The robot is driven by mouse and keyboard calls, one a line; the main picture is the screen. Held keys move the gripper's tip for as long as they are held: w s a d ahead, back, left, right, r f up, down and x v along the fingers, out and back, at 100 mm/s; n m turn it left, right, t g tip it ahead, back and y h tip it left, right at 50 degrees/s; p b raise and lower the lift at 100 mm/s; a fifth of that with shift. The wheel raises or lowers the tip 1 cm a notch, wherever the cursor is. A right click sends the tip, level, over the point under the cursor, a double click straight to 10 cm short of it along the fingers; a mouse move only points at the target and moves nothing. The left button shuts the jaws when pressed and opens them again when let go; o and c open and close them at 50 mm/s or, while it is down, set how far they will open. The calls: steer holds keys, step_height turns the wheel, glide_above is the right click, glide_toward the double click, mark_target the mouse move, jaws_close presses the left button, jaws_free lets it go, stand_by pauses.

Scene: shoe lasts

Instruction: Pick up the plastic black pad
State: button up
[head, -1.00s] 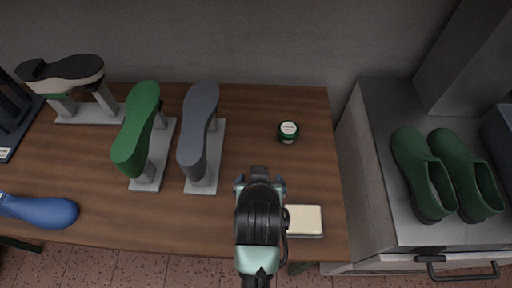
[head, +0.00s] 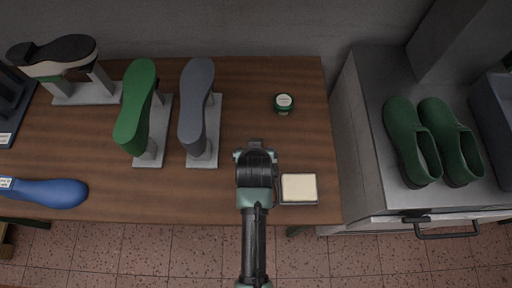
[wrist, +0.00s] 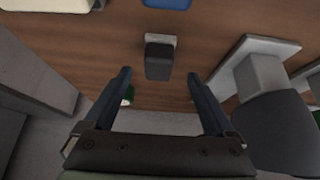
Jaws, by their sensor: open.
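In the wrist view, a small black pad (wrist: 158,62) with a pale grey piece at its far end lies on the wooden table, framed between my fingers. In the head view I cannot make it out; my arm covers that area. My gripper (wrist: 160,75) points down at the table, its two dark fingers apart on either side of the pad in the picture, with nothing held. I cannot tell how high the fingertips are above the pad. In the head view my gripper (head: 256,156) is over the table's right half.
Right of my gripper is a cream block in a tray (head: 299,203); a green jar (head: 284,110) stands behind it. Left are a grey last (head: 193,115) and a green last (head: 133,115) on stands. A blue last (head: 50,193) lies front left. Green clogs (head: 408,140) stand right.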

steer(key=shift+x, duration=2.6)
steer(key=shift+d, duration=0.1)
jaws_close()
